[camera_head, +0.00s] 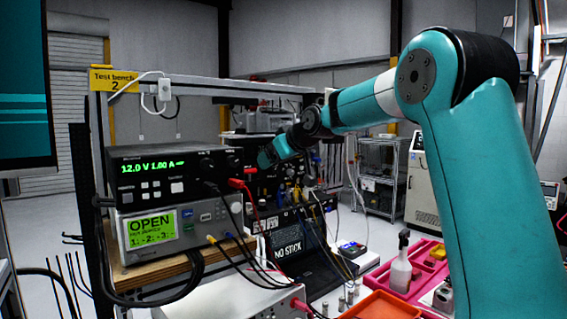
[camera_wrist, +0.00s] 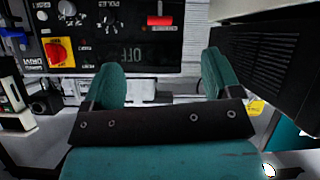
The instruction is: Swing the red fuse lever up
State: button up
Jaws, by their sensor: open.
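A dark control panel (camera_wrist: 100,50) fills the upper left and middle of the wrist view. A red lever or handle (camera_wrist: 160,20) sits near its top edge, with a pale strip above it. My gripper (camera_wrist: 160,63) is open, its two teal fingers apart with nothing between them. The red part is beyond the fingertips, roughly centred between them and apart from them. In the head view my gripper (camera_head: 266,157) is at the bench equipment, right of the stacked instruments. The red lever cannot be made out there.
A red knob on a yellow plate (camera_wrist: 58,51) is left of the fingers on the panel. A dark ribbed box (camera_wrist: 260,60) is close on the right. A power supply (camera_head: 160,175), hanging cables, a laptop (camera_head: 300,255) and a spray bottle (camera_head: 401,268) are around the bench.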

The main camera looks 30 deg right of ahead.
jog(key=shift+v, duration=1.65)
